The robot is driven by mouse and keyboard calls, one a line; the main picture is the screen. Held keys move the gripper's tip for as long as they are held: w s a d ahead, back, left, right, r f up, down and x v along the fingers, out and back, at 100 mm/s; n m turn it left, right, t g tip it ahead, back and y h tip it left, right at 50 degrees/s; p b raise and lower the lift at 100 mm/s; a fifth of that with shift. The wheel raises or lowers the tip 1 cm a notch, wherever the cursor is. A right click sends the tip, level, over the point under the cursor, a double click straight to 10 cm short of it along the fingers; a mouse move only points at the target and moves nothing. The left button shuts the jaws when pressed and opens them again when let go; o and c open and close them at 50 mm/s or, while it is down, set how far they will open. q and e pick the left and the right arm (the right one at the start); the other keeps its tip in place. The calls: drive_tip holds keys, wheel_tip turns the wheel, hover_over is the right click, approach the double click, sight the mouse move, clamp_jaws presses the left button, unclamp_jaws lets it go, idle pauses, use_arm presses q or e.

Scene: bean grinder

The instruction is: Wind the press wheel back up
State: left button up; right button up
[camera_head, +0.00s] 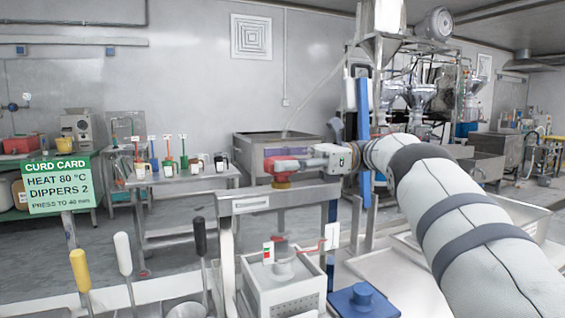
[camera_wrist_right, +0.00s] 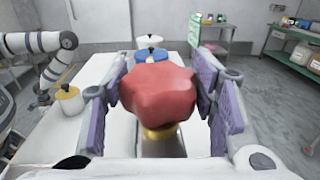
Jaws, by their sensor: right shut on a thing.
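The red lobed press wheel (camera_head: 284,166) sits at the top of the grey press frame (camera_head: 312,195), above a yellow collar (camera_head: 281,185). My right gripper (camera_head: 300,160) reaches it from the right and is shut on it. In the right wrist view the wheel (camera_wrist_right: 158,97) fills the space between the purple finger pads, with a brass-coloured part below it. Under the frame a white perforated box (camera_head: 286,292) holds a round light piece (camera_head: 283,270). A small red-and-white marker (camera_head: 268,252) stands there.
A green sign (camera_head: 59,184) reads "CURD CARD, HEAT 80 °C, DIPPERS 2, PRESS TO 40 mm". Yellow, white and black handles (camera_head: 123,254) stand at the front left. A blue block (camera_head: 362,300) lies right of the press. My right arm covers much of the right side.

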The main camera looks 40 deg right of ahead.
drive_tip(key=o, duration=1.2)
drive_tip(key=shift+a, duration=0.2)
drive_tip(key=shift+t, duration=0.3)
